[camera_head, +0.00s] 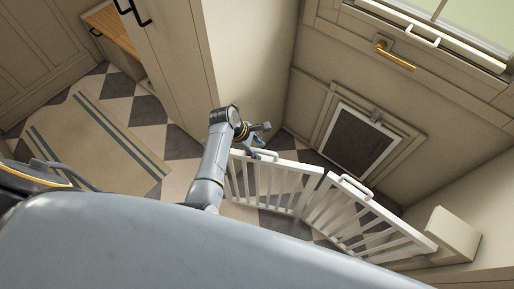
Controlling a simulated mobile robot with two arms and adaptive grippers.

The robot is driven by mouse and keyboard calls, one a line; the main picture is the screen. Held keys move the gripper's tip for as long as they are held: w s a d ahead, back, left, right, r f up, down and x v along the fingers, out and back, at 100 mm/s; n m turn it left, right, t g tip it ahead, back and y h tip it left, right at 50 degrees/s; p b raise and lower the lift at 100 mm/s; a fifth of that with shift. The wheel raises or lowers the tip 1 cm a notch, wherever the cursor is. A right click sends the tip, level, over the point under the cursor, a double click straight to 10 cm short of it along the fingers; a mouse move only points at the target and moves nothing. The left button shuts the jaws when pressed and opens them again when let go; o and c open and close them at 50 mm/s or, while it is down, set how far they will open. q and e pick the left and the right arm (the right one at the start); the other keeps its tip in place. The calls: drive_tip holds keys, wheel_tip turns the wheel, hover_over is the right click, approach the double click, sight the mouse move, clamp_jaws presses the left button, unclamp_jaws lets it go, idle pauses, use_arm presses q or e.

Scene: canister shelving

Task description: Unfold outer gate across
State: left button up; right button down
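A white slatted gate of two panels stands across the lower right. The left panel (275,182), which looks like the outer one, meets the right panel (362,222) at an angle at a middle joint. The right panel ends at a beige block by the right wall. Each panel has a white handle on its top rail: the left handle (266,154) and the right handle (356,187). My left gripper (263,138) is at the free end of the left panel, just above its handle. Its fingers look spread, with nothing visible between them; contact with the handle cannot be told. My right gripper is not in view.
A tall beige cabinet (180,60) stands left of the gripper. A door with a brass handle (396,56) and a pet flap (357,138) is behind the gate. A striped rug (95,145) lies on checkered floor at left. The beige block (440,236) stands at right.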

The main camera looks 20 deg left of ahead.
use_arm(q)
clamp_jaws()
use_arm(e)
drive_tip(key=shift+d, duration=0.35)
